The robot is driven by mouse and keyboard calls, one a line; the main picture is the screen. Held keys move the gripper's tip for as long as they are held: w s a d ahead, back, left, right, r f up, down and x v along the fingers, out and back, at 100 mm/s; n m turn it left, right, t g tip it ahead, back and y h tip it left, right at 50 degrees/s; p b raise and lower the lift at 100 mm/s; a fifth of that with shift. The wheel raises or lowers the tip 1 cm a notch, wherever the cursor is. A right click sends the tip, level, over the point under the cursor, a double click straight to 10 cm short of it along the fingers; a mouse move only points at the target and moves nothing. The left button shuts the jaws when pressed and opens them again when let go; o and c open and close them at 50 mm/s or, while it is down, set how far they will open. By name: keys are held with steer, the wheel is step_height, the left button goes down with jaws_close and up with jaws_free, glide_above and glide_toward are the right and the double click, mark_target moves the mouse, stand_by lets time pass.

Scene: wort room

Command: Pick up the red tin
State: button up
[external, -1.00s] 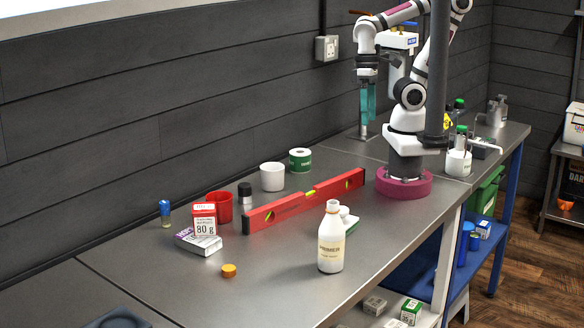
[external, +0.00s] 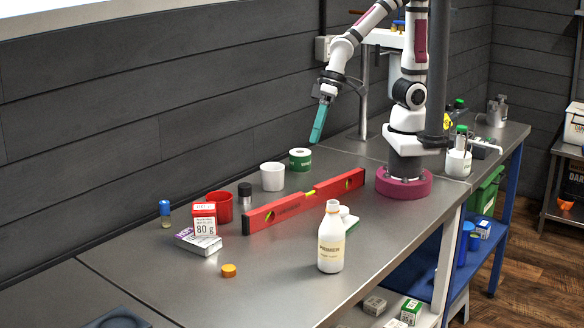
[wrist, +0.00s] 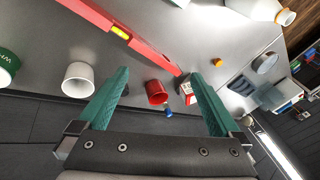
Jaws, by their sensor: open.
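The red tin, with a white label reading "80 g" (external: 203,220), stands upright on the bench at the left, beside a red cup (external: 219,205). The tin also shows partly in the wrist view (wrist: 187,91), just inside my right finger, which hides some of it. My gripper (external: 316,139) has teal fingers and hangs tilted above the bench, behind the red level, well to the right of the tin. In the wrist view my gripper (wrist: 160,76) is open with nothing held between its fingers.
A red spirit level (external: 300,203) stands on edge across the bench. A flat box (external: 198,242) lies against the tin's front; an orange cap (external: 229,270) is nearby.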

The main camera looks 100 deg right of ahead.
steer(key=w+a+f+t, duration=0.45)
steer(key=w+a, duration=0.35)
steer(key=w, duration=0.3)
steer(key=n+t+h, duration=0.3)
steer(key=t, duration=0.3)
glide_toward(201, 207)
steer(key=x, duration=0.6)
steer(key=f+x, duration=0.1)
steer(key=x, duration=0.2)
steer(key=shift+w+a+f, duration=0.1)
steer(key=shift+w, duration=0.05)
jaws_close()
steer(key=shift+r, duration=0.55)
step_height(201, 207, up, 3)
steer(key=shift+f, duration=0.1)
steer(key=d+r, duration=0.7)
steer(key=d, duration=0.3)
steer(key=a+f, duration=0.2)
steer(key=a, duration=0.2)
steer(key=w+a+f, duration=0.1)
steer(key=a+f, duration=0.1)
steer(key=a, duration=0.2)
steer(key=w+a+f, duration=0.1)
steer(key=a+f, duration=0.1)
steer(key=a, duration=0.1)
steer(key=shift+a+f, duration=0.1)
steer(key=shift+a, duration=0.3)
steer(key=f, duration=0.4)
steer(key=shift+a+f, duration=0.15)
steer(key=shift+a, duration=0.05)
